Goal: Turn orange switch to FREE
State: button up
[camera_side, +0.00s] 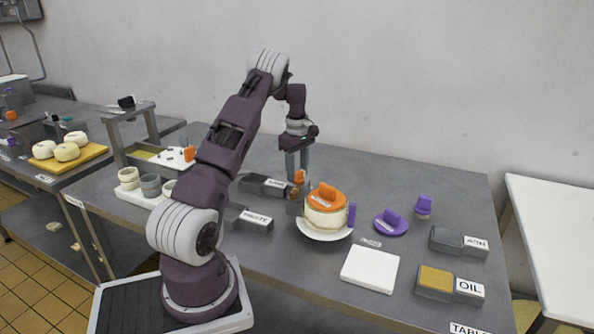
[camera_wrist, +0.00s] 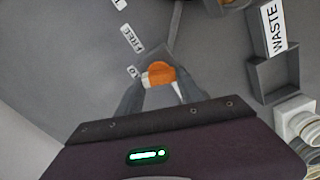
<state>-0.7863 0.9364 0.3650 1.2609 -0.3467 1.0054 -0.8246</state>
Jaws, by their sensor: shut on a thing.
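The orange switch (camera_wrist: 162,75) sits between the two fingers of my gripper (camera_wrist: 155,82) in the wrist view, on a grey base. My fingers are shut on it. A pale patch shows at its left side. A label reading FREE (camera_wrist: 131,39) lies to its upper left in that view. A second label (camera_wrist: 132,72) beside the switch is partly hidden by a finger. In the side view my gripper (camera_side: 298,171) points down at the small orange switch (camera_side: 299,177) behind the orange-topped cake-like round; the setting cannot be read there.
The orange-topped round (camera_side: 325,222) stands on a white plate close in front of my gripper. Grey boxes marked WASTE (camera_side: 256,218), ASH (camera_side: 476,242) and OIL (camera_side: 469,288) stand on the table. A purple disc (camera_side: 391,229) and a white board (camera_side: 369,270) lie to the right.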

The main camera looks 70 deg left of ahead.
aim_at(300, 172)
jog(key=m, duration=0.7)
jog(key=shift+w, duration=0.2)
jog(key=m, duration=0.7)
jog(key=shift+w, duration=0.1)
jog(key=shift+d, duration=0.1)
jog(key=o, duration=1.4)
notch_tip(300, 172, up, 7)
jog(key=shift+r, duration=0.1)
